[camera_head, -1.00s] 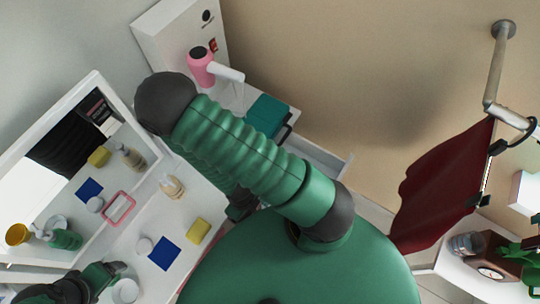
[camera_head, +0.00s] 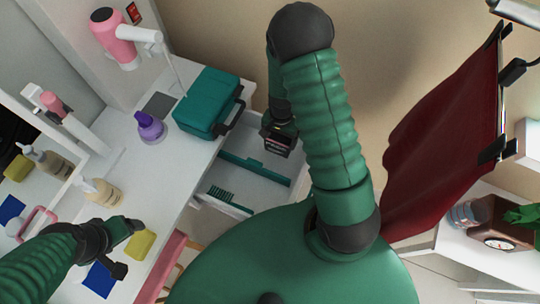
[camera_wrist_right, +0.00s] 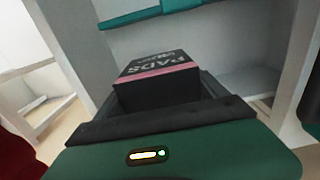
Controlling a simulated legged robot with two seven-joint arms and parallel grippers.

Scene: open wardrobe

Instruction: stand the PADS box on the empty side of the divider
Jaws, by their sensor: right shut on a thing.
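The PADS box (camera_wrist_right: 157,82) is black with a pink stripe, and its lettered end faces the right wrist camera. My right gripper (camera_head: 279,146) is shut on it and holds it over the far part of the open white drawer (camera_head: 262,188). A teal divider (camera_head: 252,167) crosses the drawer; it also shows at the top of the right wrist view (camera_wrist_right: 150,13). A teal comb (camera_head: 228,198) lies on the near side. The visible floor on the far side looks bare, partly hidden by my gripper.
A yellow sponge (camera_head: 140,245) and a blue cloth (camera_head: 101,280) lie near my left gripper. A dark red garment (camera_head: 440,125) hangs at right.

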